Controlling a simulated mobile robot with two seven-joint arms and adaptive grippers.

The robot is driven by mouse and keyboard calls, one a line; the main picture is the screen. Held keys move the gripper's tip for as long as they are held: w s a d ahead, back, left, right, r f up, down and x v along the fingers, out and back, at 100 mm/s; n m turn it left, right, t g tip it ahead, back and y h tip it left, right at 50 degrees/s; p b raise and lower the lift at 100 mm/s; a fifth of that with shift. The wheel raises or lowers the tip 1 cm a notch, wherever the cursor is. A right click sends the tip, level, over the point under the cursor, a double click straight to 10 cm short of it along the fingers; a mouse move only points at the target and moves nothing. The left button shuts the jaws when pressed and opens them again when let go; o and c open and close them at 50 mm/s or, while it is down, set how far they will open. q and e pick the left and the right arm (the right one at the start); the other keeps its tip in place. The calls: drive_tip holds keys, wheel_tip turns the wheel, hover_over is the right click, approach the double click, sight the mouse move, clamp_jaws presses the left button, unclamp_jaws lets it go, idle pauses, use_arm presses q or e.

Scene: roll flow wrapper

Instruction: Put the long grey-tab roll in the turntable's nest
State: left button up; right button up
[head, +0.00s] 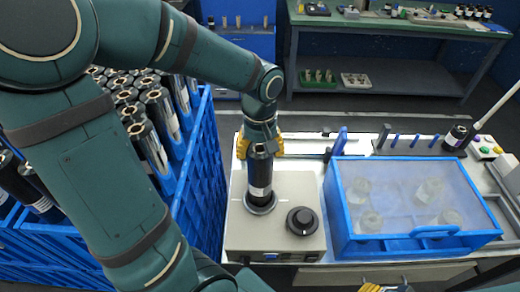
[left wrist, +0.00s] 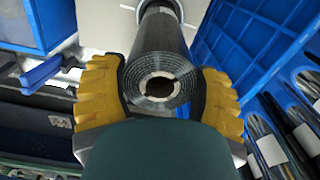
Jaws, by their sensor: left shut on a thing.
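A dark roll (head: 260,183) with a pale label band stands upright over the grey machine (head: 285,240). Its lower end is at the round metal ring of the turntable's nest (head: 247,207); I cannot tell whether it is fully seated. My left gripper (head: 260,146) is shut on the roll near its top. In the left wrist view, the yellow fingers (left wrist: 160,95) flank the roll (left wrist: 160,45), whose hollow wound end faces the camera. The tab colour is not clear.
A black knob (head: 302,220) sits beside the nest. A blue-framed box with a frosted lid (head: 400,180) stands to the right. A blue crate (head: 203,170) full of dark rolls is at left. A dark rolled item (head: 458,137) and buttons (head: 488,150) are at far right.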

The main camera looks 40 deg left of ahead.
use_arm(q)
drive_tip(key=o, duration=1.3)
drive_tip(key=shift+f, duration=0.1)
drive_tip(key=shift+o, duration=0.2)
drive_tip(key=shift+r, duration=0.5)
wheel_tip(320, 180, up, 11)
drive_tip(key=p, duration=0.3)
drive_tip(key=shift+r, duration=0.15)
